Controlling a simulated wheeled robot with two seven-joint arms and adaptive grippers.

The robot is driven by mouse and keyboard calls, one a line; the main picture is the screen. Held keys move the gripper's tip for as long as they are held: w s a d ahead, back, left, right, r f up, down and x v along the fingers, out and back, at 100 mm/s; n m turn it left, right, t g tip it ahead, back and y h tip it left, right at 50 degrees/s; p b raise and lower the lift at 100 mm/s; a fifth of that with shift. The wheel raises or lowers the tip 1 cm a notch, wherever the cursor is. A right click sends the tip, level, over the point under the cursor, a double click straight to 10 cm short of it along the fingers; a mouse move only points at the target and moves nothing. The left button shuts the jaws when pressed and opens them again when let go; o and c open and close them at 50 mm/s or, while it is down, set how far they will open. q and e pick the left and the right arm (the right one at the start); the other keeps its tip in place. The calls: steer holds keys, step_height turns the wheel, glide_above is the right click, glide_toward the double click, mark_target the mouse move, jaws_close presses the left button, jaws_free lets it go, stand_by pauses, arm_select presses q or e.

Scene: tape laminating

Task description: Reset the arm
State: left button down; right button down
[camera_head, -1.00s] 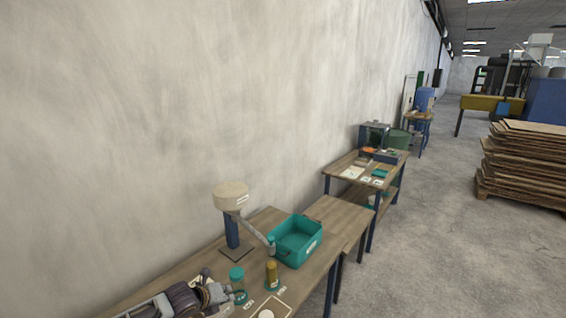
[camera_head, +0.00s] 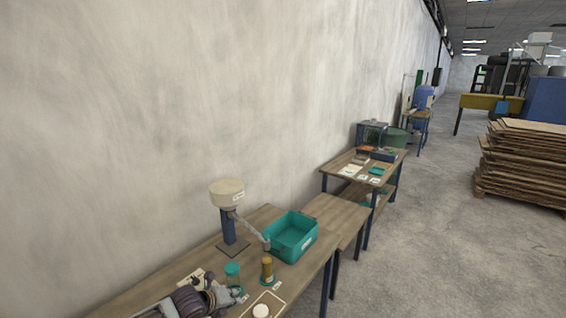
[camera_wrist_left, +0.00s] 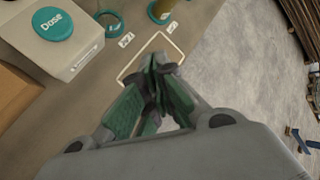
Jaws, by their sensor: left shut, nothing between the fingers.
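My left gripper (camera_head: 222,296) is low in the head view, over the wooden workbench (camera_head: 180,281). In the left wrist view its green-padded fingers (camera_wrist_left: 160,66) are together with nothing between them. The fingers lie over a pale rectangular outline (camera_wrist_left: 147,46) on the bench. My right gripper is not in view.
A teal bin (camera_head: 291,238) and a beige-headed dispenser (camera_head: 227,192) stand farther along the bench. A box with a teal "Dose" disc (camera_wrist_left: 62,35) is beside the gripper. A second table (camera_head: 342,173) stands beyond.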

arm_select(q)
steer(key=s+d+r+n+g, duration=0.1)
steer(key=s+d+n, duration=0.7)
steer(key=s+n, duration=0.35)
steer(key=s+a+n+g+y, duration=0.3)
steer(key=s+a+n+y, duration=0.1)
steer(key=s+a+n, duration=1.2)
steer(key=s+d+f+n+g+b, duration=0.1)
steer(key=s+f, duration=0.1)
steer(key=f, duration=1.6)
steer(key=s+d+f+n+g+b, duration=0.1)
steer(key=s+f, duration=0.1)
steer(key=f, duration=1.5)
steer(key=s+a+f, duration=0.2)
steer(key=s+f, duration=0.8)
steer(key=s, duration=0.1)
steer(key=s+a+f+g, duration=0.1)
steer(key=s+f, duration=0.9)
steer(key=s, duration=0.1)
steer(key=shift+s+a+f+m+b, duration=0.15)
steer(key=shift+a+f+m+b, duration=0.2)
steer(key=shift+b, duration=0.1)
